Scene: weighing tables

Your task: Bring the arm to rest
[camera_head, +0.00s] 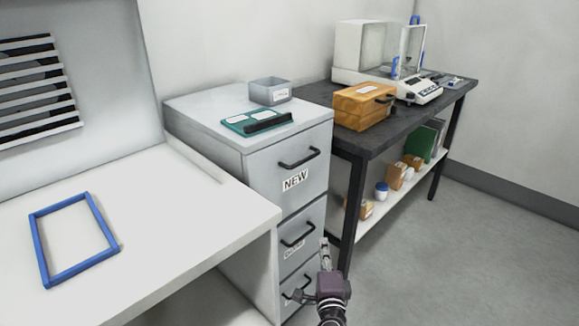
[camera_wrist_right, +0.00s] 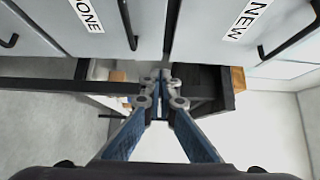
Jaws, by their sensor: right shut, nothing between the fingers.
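My right gripper (camera_head: 325,252) is low in front of the grey drawer cabinet (camera_head: 262,205), near its right front edge. In the right wrist view its fingers (camera_wrist_right: 160,78) come together at the tips, shut with nothing between them. That view also shows the drawer labelled NEW (camera_wrist_right: 215,45) and a second label ending in ONE (camera_wrist_right: 87,14), with dark handles beside them. The drawers look closed. My left gripper is not in view.
A white table (camera_head: 190,215) with a blue frame (camera_head: 50,279) is at the left. A teal tray (camera_head: 240,122) and a grey bin (camera_head: 285,84) sit on the cabinet. The dark table (camera_head: 385,140) holds a wooden box (camera_head: 350,108) and a balance (camera_head: 415,92). Floor at right is clear.

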